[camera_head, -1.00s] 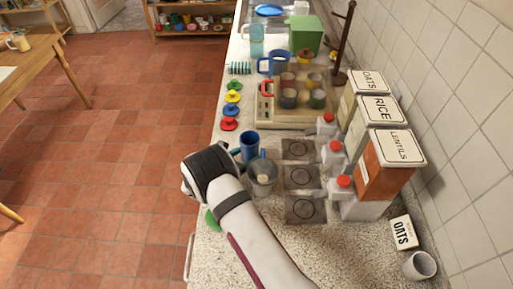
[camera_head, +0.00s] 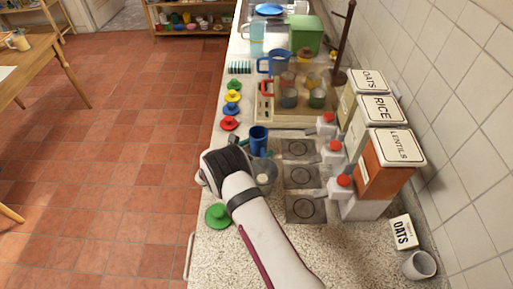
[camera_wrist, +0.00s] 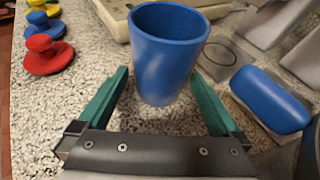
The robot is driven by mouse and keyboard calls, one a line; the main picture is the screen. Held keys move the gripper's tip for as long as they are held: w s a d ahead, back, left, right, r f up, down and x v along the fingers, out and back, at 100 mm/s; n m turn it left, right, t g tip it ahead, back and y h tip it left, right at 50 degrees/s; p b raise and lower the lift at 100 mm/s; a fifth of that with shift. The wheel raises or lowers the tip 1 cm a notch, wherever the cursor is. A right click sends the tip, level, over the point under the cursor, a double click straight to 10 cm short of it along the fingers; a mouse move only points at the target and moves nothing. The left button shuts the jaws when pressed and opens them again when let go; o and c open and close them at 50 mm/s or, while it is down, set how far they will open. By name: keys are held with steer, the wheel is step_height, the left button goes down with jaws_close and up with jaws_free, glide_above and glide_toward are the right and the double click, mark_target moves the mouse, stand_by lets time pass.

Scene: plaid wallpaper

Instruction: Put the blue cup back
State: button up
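The blue cup (camera_head: 259,138) is upright just beyond my gripper (camera_head: 244,146), on the left part of the counter. In the wrist view the cup (camera_wrist: 167,55) sits centred between the two green fingertips of my gripper (camera_wrist: 161,78). A grey pitcher (camera_head: 266,180) with a blue handle (camera_wrist: 270,98) stands close by on the right, partly hidden by my arm.
Red (camera_head: 230,123), blue, yellow and green knobbed discs line the counter's left edge; another green disc (camera_head: 218,215) lies nearer. A tray (camera_head: 262,115) with several cups is behind. Dark square plates (camera_head: 304,208), red-capped containers and storage boxes (camera_head: 389,160) stand right.

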steer(key=shift+r, duration=0.2)
steer(key=v, duration=1.2)
steer(key=shift+s, duration=0.1)
